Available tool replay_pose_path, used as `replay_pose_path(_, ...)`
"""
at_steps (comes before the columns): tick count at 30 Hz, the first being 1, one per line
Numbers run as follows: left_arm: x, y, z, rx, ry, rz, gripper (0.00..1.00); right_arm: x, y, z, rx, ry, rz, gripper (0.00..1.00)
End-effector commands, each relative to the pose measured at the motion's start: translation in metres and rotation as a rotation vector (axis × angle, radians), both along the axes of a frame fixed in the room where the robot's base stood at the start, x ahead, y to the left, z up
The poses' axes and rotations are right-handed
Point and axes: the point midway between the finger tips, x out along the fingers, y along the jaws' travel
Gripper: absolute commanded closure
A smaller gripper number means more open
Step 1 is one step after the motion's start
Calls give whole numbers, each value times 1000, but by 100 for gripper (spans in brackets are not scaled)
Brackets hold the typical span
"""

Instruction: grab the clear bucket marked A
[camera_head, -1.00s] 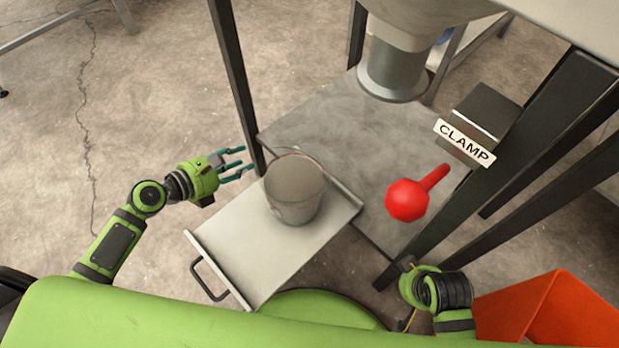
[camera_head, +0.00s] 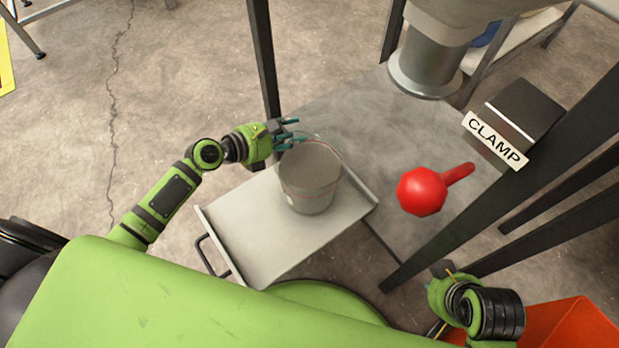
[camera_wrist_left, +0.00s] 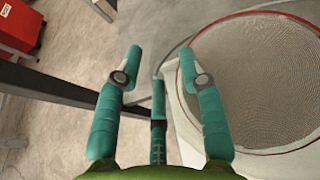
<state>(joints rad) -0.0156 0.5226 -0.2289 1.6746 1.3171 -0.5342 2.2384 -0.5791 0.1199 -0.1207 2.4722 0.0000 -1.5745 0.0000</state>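A clear bucket (camera_head: 309,181) stands upright on the grey tray, and its inside looks pale and grainy. No letter A can be read on it. In the left wrist view the bucket (camera_wrist_left: 262,75) fills the right side, with a red line around its rim. My left gripper (camera_head: 292,134) is at the bucket's back-left rim. Its teal fingers (camera_wrist_left: 162,72) are spread apart with nothing between them; whether one touches the rim I cannot tell. My right gripper (camera_head: 443,270) is low at the right, and its fingers are not clear.
The sliding tray (camera_head: 235,240) has a dark handle at its front left. A grey metal spout (camera_head: 427,68) hangs behind the bucket. A red knob (camera_head: 422,191), a CLAMP box (camera_head: 513,112) and dark frame posts stand to the right. An orange bin (camera_head: 570,325) is at lower right.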

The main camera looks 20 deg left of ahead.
Motion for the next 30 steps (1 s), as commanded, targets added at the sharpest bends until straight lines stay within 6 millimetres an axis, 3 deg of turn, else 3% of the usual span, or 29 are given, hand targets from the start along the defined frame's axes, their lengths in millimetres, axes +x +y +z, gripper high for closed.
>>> replay_pose_path(6,0,0,0,1,1,0,60,0,0,1,-1,0,0,100)
replay_pose_path(9,0,0,0,1,1,0,100,0,0,1,-1,0,0,100)
replay_pose_path(30,1,0,7,2,-5,0,100,2,0,-1,1,-5,0,100)
